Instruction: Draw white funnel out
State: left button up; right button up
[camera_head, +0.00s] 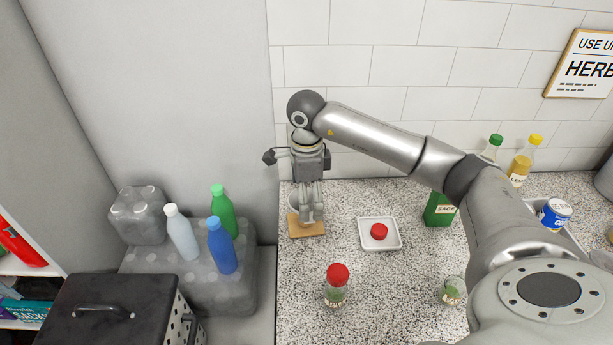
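My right gripper (312,216) points down over a small wooden board (307,231) on the speckled counter. A pale, whitish round thing (293,201) shows just left of the fingers at the board; it may be the white funnel, but the gripper hides most of it. The fingers look close together, and I cannot tell whether they are shut on it. My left gripper is not in view.
A white tray (364,237) with a red lid (379,231) lies right of the board. A red-capped jar (336,287) stands in front, a small glass jar (452,291) and green box (439,210) to the right. Bottles (222,245) stand on the left, beyond the counter edge.

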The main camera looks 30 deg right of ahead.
jog(key=shift+f, duration=1.55)
jog(key=shift+a, duration=0.1)
jog(key=c, duration=0.6)
jog(key=shift+r+p, duration=1.85)
jog(key=shift+r, duration=1.2)
jog(key=shift+c, duration=0.2)
